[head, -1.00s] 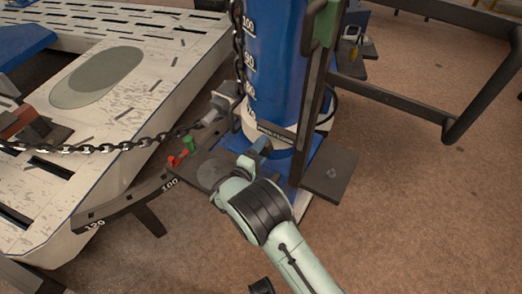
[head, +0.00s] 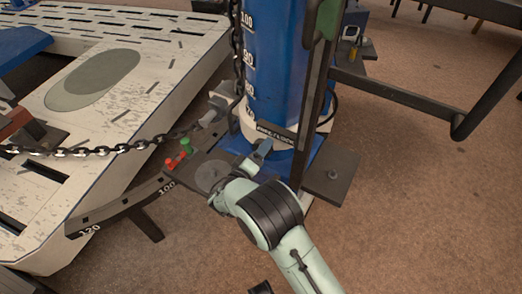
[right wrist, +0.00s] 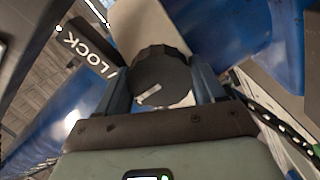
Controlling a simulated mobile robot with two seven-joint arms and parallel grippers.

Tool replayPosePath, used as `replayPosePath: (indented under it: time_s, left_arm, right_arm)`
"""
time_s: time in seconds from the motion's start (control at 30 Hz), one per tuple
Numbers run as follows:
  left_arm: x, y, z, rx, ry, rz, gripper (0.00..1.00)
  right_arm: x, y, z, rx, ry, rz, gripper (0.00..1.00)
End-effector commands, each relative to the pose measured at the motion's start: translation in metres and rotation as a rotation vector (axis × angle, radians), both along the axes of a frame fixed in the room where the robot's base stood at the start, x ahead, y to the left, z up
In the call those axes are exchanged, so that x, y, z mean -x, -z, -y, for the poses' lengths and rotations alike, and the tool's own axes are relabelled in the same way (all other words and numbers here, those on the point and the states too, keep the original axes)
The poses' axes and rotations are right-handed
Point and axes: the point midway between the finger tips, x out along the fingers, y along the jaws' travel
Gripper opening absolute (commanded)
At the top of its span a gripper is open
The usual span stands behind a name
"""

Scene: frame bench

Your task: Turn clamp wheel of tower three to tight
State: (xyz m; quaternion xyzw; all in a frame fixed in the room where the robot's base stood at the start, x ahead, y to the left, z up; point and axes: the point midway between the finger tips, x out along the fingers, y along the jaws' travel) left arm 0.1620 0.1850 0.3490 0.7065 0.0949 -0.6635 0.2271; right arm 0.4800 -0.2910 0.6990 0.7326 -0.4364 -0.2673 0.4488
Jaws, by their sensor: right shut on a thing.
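The blue tower (head: 275,65) with a white number scale stands at the middle top in the head view. At its foot is a small dark plate (head: 277,131) with white lettering, too small to read surely. My right gripper (head: 260,152) reaches this foot from below. In the right wrist view the clamp wheel (right wrist: 160,72), a black ribbed knob with a pale pointer mark, sits between the two fingers, and my right gripper (right wrist: 160,88) is shut on it. A plate reading LOCK (right wrist: 88,50) is to its left. My left gripper is not in view.
A chain (head: 110,148) runs from the tower across the white slotted frame bench (head: 150,70) at left. A red knob (head: 172,163) and green knob (head: 185,145) stand beside the tower foot. A dark rail (head: 400,95) is at right. Bare floor (head: 430,220) lies lower right.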

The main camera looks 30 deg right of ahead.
Motion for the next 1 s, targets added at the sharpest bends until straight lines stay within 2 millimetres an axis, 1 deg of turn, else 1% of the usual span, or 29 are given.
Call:
replayPosePath:
  time_s: [0.27,0.3,0.37,0.63,0.73,0.87,1.0]
  left_arm:
    - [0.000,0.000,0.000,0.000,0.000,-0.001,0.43]
    - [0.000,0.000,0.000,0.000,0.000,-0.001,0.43]
    - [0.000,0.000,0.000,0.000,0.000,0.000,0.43]
    - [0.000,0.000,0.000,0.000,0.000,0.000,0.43]
    - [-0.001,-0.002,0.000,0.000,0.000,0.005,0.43]
    - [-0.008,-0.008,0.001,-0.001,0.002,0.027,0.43]
    - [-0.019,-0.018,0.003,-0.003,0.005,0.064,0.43]
  right_arm:
    - [0.000,0.001,-0.002,-0.002,-0.003,-0.003,0.38]
    - [0.000,0.001,-0.002,-0.002,-0.003,-0.003,0.75]
    - [0.000,0.001,-0.001,-0.002,-0.003,-0.003,0.93]
    - [0.000,0.000,-0.001,-0.001,-0.001,-0.002,0.93]
    - [0.002,0.000,-0.005,-0.001,-0.002,-0.002,0.93]
    - [0.010,0.000,-0.021,-0.001,-0.004,-0.003,0.93]
    - [0.025,-0.001,-0.049,-0.001,-0.007,-0.004,0.93]
